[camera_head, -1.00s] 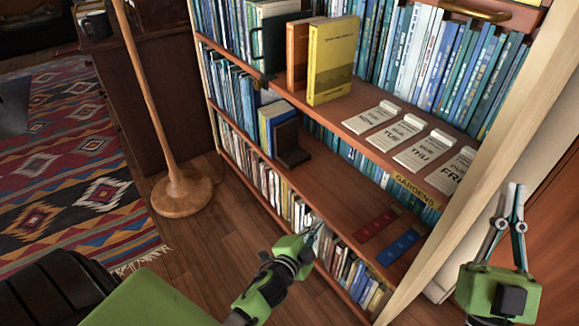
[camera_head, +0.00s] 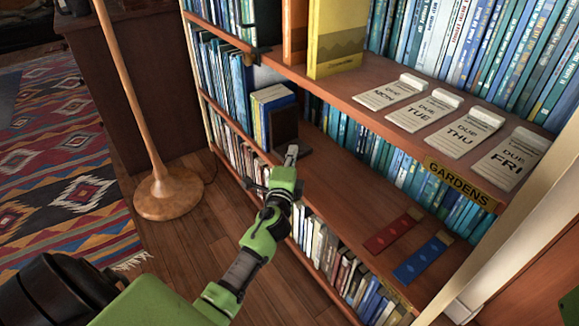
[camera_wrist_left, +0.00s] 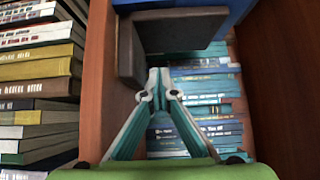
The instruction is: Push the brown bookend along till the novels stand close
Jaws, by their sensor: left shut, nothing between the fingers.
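The brown bookend (camera_head: 284,126) stands upright on the middle shelf, its flat foot reaching to the right. Several novels (camera_head: 262,108) with blue and pale yellow covers stand just left of it. My left gripper (camera_head: 291,152) is shut and empty, low by the right side of the bookend. In the left wrist view the shut fingertips (camera_wrist_left: 158,74) point at the dark bookend (camera_wrist_left: 180,32); I cannot tell whether they touch it. A blue book (camera_wrist_left: 218,14) shows behind it. My right gripper is not in view.
The middle shelf (camera_head: 345,180) is bare to the right, up to red (camera_head: 390,232) and blue (camera_head: 422,258) strips. The upper shelf above holds a yellow book (camera_head: 337,40) and due-date cards (camera_head: 425,108). A wooden lamp stand (camera_head: 168,190) is on the floor.

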